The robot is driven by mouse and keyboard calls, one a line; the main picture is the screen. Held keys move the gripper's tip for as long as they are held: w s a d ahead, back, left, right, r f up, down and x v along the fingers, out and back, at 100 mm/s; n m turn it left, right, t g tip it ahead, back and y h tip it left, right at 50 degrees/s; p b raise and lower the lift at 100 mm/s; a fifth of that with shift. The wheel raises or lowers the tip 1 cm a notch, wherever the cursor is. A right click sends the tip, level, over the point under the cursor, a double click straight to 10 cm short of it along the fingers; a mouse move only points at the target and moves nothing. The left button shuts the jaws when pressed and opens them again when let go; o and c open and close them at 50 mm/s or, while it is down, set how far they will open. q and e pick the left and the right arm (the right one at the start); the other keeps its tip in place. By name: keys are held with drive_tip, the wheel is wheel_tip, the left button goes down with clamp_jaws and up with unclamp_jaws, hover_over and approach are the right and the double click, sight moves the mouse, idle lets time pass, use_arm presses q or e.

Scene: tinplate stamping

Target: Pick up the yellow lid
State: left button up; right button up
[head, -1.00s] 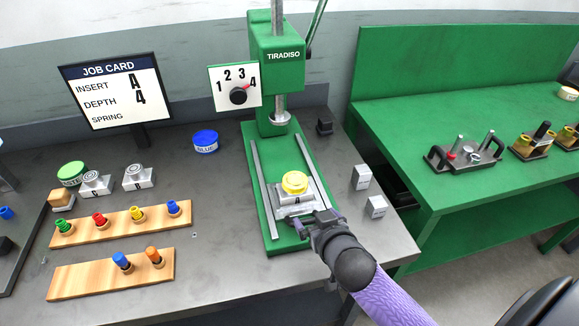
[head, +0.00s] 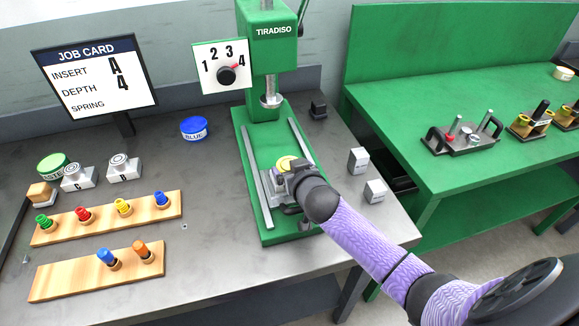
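The yellow lid (head: 285,163) sits on the grey metal die block on the green press (head: 253,146), under the press ram. Only the far part of the lid shows; my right gripper (head: 288,178) is over its near side and hides the rest. The fingertips are hidden by the gripper body and wrist, so I cannot tell whether they are open or touch the lid. My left gripper is not in view.
The press ram (head: 270,100) hangs behind the lid, and metal rails (head: 257,177) flank the die. Two small white blocks (head: 358,160) stand right of the press. Wooden peg racks (head: 107,221), a blue tin (head: 194,128) and a job card (head: 95,78) are at the left.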

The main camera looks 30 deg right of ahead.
drive_tip(key=c, duration=0.6)
wheel_tip(320, 180, up, 10)
drive_tip(key=p, duration=0.4)
drive_tip(key=shift+c, duration=0.2)
drive_tip(key=s+a+r+n+y+b, duration=0.2)
drive_tip(key=s+a+r+b, duration=0.3)
drive_tip(key=s+a+r, duration=0.3)
drive_tip(key=a+r, duration=0.3)
drive_tip(key=shift+s+a+b, duration=0.15)
drive_tip(key=shift+a+b, duration=0.2)
drive_tip(key=shift+b, duration=0.05)
